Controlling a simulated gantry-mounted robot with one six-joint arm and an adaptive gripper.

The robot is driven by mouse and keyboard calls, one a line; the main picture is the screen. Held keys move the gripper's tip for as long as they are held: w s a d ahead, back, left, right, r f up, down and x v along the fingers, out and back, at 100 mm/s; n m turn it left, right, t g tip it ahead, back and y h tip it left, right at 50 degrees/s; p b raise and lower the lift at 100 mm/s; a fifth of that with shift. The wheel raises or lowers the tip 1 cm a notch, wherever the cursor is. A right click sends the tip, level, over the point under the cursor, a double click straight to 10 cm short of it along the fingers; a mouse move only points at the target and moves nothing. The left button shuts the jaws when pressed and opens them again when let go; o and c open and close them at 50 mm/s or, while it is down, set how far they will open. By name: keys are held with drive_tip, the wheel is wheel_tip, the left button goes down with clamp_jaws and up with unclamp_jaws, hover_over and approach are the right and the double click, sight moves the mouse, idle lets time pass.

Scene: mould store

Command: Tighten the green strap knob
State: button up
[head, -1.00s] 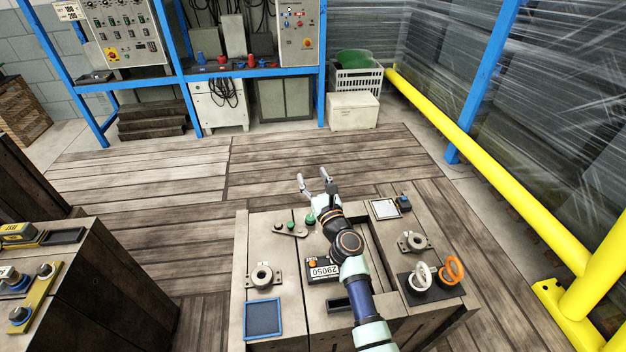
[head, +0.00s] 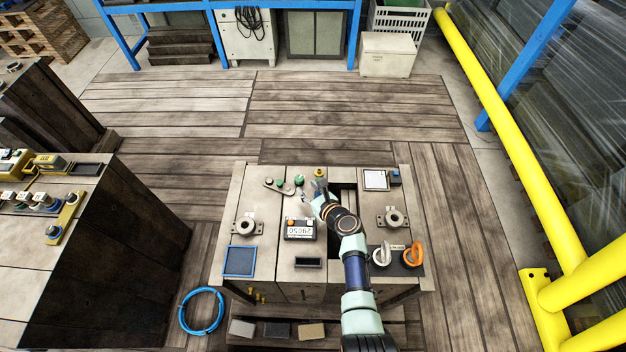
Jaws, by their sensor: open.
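A small grey strap plate (head: 272,185) lies at the far left of the bench top. A dark green knob (head: 281,182) sits on it. A brighter green knob (head: 299,180) stands just right of the strap, and a yellow knob (head: 319,172) stands further right at the far edge. My gripper (head: 313,190) is open and empty, close to the right of the brighter green knob and in front of the yellow one. It appears apart from the green knobs. Its fingers are small in the view, so their height above the bench is unclear.
A numbered box (head: 300,229) with an orange button stands nearer. Two ring clamps (head: 246,227) (head: 394,218), a blue tray (head: 240,262), a grey handle (head: 381,256) and an orange handle (head: 413,255) occupy the bench. A blue hose coil (head: 201,311) lies on the floor at left.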

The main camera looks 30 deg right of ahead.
sight(303, 182)
drive_tip(key=b+x, duration=0.4)
drive_tip(key=x, duration=0.1)
drive_tip(key=shift+d+f, duration=0.15)
drive_tip(key=shift+f, duration=0.05)
drive_tip(key=shift+w+r, duration=0.1)
drive_tip(key=shift+w, duration=0.3)
clamp_jaws()
drive_tip(key=b, duration=0.1)
drive_tip(key=y+b, duration=0.1)
drive_tip(key=b, duration=0.1)
drive_tip(key=shift+d+f+n, duration=0.2)
drive_tip(key=shift+f+n, duration=0.2)
drive_tip(key=shift+w+d+f+n+y+b, duration=0.15)
drive_tip(key=shift+n+y+b, duration=0.5)
drive_tip(key=shift+b, duration=0.5)
drive_tip(key=n+y+b, duration=0.1)
drive_tip(key=b, duration=0.2)
drive_tip(key=shift+g+y, duration=0.35)
drive_tip(key=shift+g, duration=0.05)
drive_tip(key=shift+r+n+g+y+b, duration=0.3)
drive_tip(key=shift+r+n+b, duration=0.05)
drive_tip(key=shift+r+n, duration=0.2)
